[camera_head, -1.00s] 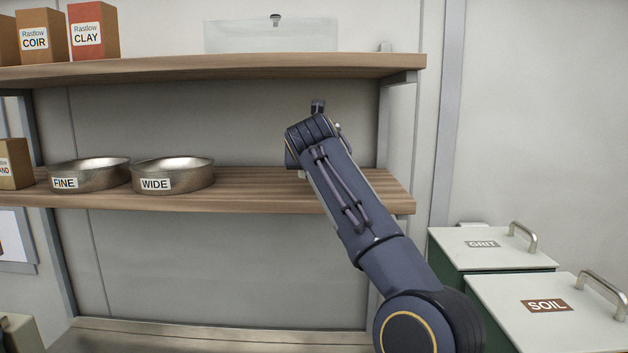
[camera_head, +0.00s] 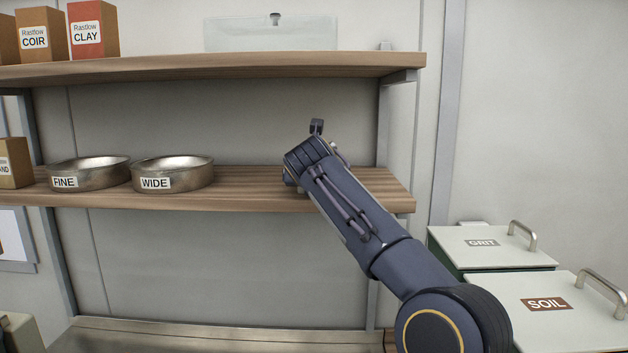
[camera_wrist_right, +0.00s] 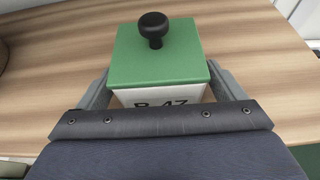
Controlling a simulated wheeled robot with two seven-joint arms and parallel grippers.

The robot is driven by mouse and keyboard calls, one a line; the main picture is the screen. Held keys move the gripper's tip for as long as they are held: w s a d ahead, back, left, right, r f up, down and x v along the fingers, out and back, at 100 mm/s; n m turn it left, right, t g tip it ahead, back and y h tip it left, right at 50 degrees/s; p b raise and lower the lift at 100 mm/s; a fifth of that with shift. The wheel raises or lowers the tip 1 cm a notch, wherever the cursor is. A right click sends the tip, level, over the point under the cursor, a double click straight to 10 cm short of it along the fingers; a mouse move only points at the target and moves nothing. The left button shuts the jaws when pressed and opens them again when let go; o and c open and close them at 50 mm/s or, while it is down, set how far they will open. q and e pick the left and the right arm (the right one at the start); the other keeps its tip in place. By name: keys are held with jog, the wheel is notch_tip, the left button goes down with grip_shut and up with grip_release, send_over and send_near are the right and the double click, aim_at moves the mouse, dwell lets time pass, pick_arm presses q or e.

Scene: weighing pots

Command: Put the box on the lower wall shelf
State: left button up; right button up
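The box (camera_wrist_right: 160,62) has a green lid with a black knob and a pale front with dark lettering, partly hidden. In the right wrist view it stands upright between the two fingers of my right gripper (camera_wrist_right: 158,82), which press close on its left and right sides. The lower wall shelf (camera_head: 250,197) is the wooden board below and around it; I cannot tell whether the box's base touches it. In the head view my right wrist is over the shelf's right part and hides the box. My left gripper is not in view.
Two metal pans, FINE (camera_head: 90,176) and WIDE (camera_head: 172,175), stand on the lower shelf left of my arm. A small carton (camera_head: 14,163) is at the far left. The upper shelf (camera_head: 220,68) is overhead. GRIT (camera_head: 490,247) and SOIL (camera_head: 550,306) bins stand at the right.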

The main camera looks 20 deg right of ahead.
jog(key=shift+r, duration=0.2)
jog(key=shift+s+a, duration=0.15)
jog(key=shift+s, duration=0.1)
jog(key=b+v, duration=0.2)
jog(key=v, duration=0.9)
jog(key=shift+s+r, duration=0.15)
jog(key=shift+r, duration=0.1)
